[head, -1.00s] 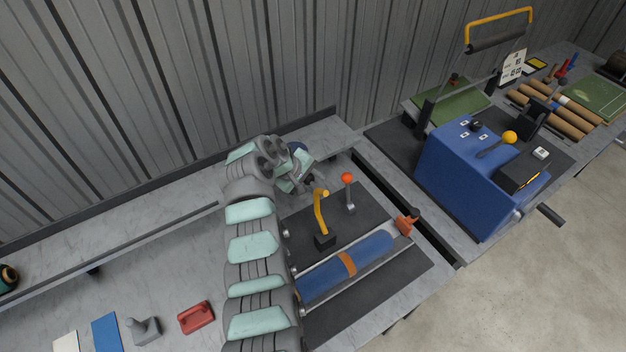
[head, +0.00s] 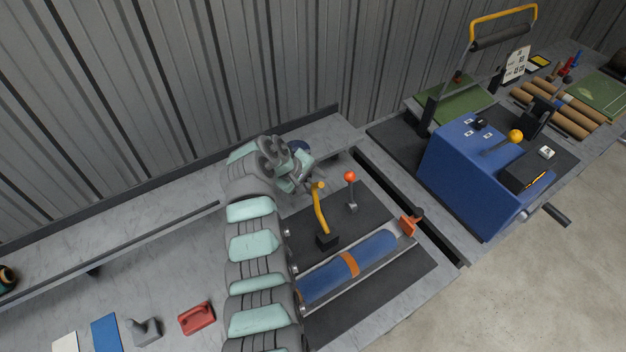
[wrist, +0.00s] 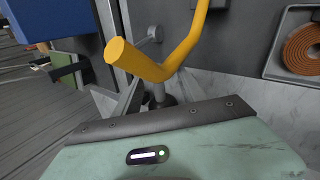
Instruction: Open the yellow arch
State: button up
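A yellow bent bar (head: 320,208) rises from a black block beside the blue roll (head: 348,266) with its orange band. A much larger yellow arch (head: 503,22) with a black roller stands over the blue machine at the upper right. My gripper (head: 308,185) is just left of the bent bar's upper end. In the wrist view the yellow bar (wrist: 150,66) crosses close in front of my gripper (wrist: 160,88). The grey fingers look apart, partly hidden by the bar. I cannot tell whether they touch it.
A lever with an orange-red knob (head: 350,177) stands right of the bent bar. An orange clamp (head: 410,223) sits at the roll's right end. The blue machine (head: 466,175) is beyond a dark gap. A red handled tool (head: 197,318) lies on the bench at lower left.

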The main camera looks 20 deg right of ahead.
jog(key=shift+o, duration=0.4)
jog(key=shift+r, duration=0.1)
jog(key=shift+w, duration=0.1)
jog(key=v, duration=1.1)
jog(key=shift+b, duration=0.45)
